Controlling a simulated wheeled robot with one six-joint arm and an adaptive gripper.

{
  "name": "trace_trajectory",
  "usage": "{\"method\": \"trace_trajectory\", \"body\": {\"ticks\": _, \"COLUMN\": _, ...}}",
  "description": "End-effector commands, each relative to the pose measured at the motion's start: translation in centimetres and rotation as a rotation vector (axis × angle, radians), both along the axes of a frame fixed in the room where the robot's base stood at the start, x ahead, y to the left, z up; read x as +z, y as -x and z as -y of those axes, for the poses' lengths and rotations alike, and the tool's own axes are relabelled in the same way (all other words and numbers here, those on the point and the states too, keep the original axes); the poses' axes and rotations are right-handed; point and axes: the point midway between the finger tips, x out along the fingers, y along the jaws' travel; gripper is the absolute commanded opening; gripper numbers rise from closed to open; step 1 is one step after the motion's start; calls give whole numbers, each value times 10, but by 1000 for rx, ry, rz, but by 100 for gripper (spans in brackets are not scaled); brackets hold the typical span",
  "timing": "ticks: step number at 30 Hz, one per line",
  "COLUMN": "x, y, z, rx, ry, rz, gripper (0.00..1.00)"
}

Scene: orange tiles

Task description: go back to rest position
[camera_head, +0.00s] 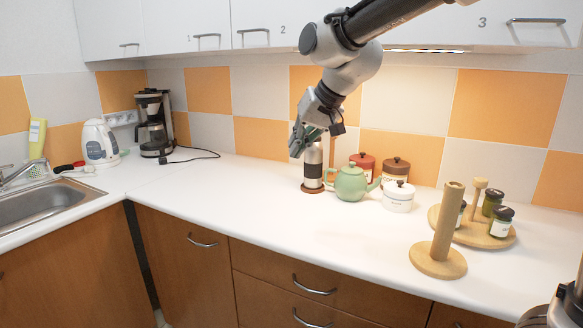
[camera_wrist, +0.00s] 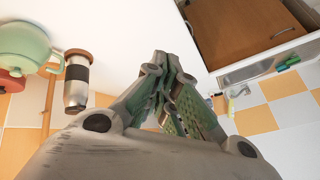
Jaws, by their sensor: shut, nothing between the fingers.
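My gripper (camera_head: 300,145) hangs from my arm in front of the tiled wall, above the counter. Its fingers are shut and hold nothing. In the wrist view my gripper (camera_wrist: 168,62) shows its green-grey fingers drawn together. In the head view it is just left of the top of a silver and black grinder (camera_head: 312,170), which it partly overlaps; I cannot tell whether they touch. In the wrist view the grinder (camera_wrist: 77,80) lies to the left, apart from the fingers.
A green teapot (camera_head: 351,183), a white canister (camera_head: 398,197), red and brown-lidded canisters and a paper towel stand (camera_head: 445,240) are right of the grinder. A round tray (camera_head: 470,233) holds jars. The coffee maker (camera_head: 153,125) and kettle (camera_head: 99,143) are far left. The counter's middle is free.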

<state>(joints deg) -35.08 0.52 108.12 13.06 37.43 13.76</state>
Motion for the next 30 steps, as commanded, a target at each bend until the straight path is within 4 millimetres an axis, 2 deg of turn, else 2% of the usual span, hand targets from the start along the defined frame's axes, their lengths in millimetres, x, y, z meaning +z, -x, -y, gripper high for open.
{"method": "trace_trajectory", "body": {"ticks": 1, "x": -7, "y": 18, "z": 38, "rx": 12, "ry": 60, "rz": -15, "gripper": 0}}
{"method": "trace_trajectory", "body": {"ticks": 3, "x": -20, "y": 47, "z": 89, "rx": 35, "ry": 146, "rz": -45, "gripper": 0}}
{"method": "trace_trajectory", "body": {"ticks": 5, "x": -31, "y": 74, "z": 131, "rx": 47, "ry": 213, "rz": -73, "gripper": 0}}
{"method": "trace_trajectory", "body": {"ticks": 6, "x": -37, "y": 93, "z": 159, "rx": 51, "ry": 252, "rz": -92, "gripper": 0}}
{"method": "trace_trajectory", "body": {"ticks": 8, "x": -47, "y": 124, "z": 198, "rx": 47, "ry": 304, "rz": -120, "gripper": 0}}
{"method": "trace_trajectory", "body": {"ticks": 9, "x": -54, "y": 145, "z": 223, "rx": 37, "ry": 333, "rz": -140, "gripper": 0}}
{"method": "trace_trajectory", "body": {"ticks": 12, "x": -69, "y": 200, "z": 281, "rx": -25, "ry": 384, "rz": -178, "gripper": 0}}
{"method": "trace_trajectory", "body": {"ticks": 15, "x": -79, "y": 239, "z": 318, "rx": -125, "ry": 393, "rz": -171, "gripper": 0}}
{"method": "trace_trajectory", "body": {"ticks": 18, "x": -75, "y": 258, "z": 337, "rx": -214, "ry": 376, "rz": -132, "gripper": 0}}
{"method": "trace_trajectory", "body": {"ticks": 21, "x": -64, "y": 263, "z": 348, "rx": -278, "ry": 363, "rz": -92, "gripper": 0}}
{"method": "trace_trajectory", "body": {"ticks": 30, "x": -63, "y": 264, "z": 352, "rx": -300, "ry": 361, "rz": -93, "gripper": 0}}
